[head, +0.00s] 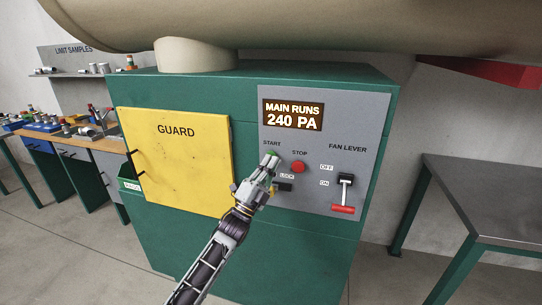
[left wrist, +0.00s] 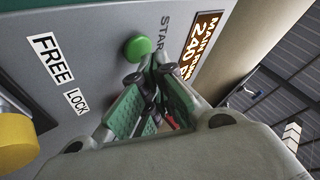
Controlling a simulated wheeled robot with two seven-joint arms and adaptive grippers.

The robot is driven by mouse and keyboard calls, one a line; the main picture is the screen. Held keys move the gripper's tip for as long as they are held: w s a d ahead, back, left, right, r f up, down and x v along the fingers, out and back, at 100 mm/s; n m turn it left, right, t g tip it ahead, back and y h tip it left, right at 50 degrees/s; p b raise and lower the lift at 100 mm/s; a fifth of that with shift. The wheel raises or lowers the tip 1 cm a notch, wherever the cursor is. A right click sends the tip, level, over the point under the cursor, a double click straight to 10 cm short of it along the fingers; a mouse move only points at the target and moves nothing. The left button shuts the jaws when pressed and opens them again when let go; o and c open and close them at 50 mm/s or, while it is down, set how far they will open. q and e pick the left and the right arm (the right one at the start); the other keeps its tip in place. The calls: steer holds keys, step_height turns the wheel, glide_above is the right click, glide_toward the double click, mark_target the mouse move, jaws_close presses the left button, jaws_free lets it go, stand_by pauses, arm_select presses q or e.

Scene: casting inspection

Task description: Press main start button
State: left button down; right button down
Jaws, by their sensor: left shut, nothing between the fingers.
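The green start button (left wrist: 138,47) shows in the left wrist view, right beside my shut fingertips, under the word START. In the head view the start button (head: 273,154) is partly hidden by my left gripper (head: 270,160). My left gripper is shut and empty, its tips at the button; I cannot tell whether they touch it. The display (head: 292,115) above reads "MAIN RUNS 240 PA". The red stop button (head: 298,167) is just right of the gripper. My right gripper is not in view.
The grey panel (head: 310,199) also has a fan lever (head: 344,186) with a red handle end at the bottom, by ON. A yellow guard door (head: 180,165) is on the left. A metal table (head: 495,205) stands at right and a cluttered workbench (head: 85,150) at left.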

arm_select(q)
steer(key=shift+s+a, duration=0.1)
steer(key=shift+s, duration=0.15)
steer(key=shift+s, duration=0.15)
steer(key=s+p, duration=0.1)
steer(key=s+a, duration=0.1)
steer(key=s, duration=0.1)
steer(key=s+p, duration=0.1)
steer(key=shift+s+a+p, duration=0.25)
steer(key=shift+p, duration=0.1)
stand_by(0.5)
stand_by(0.5)
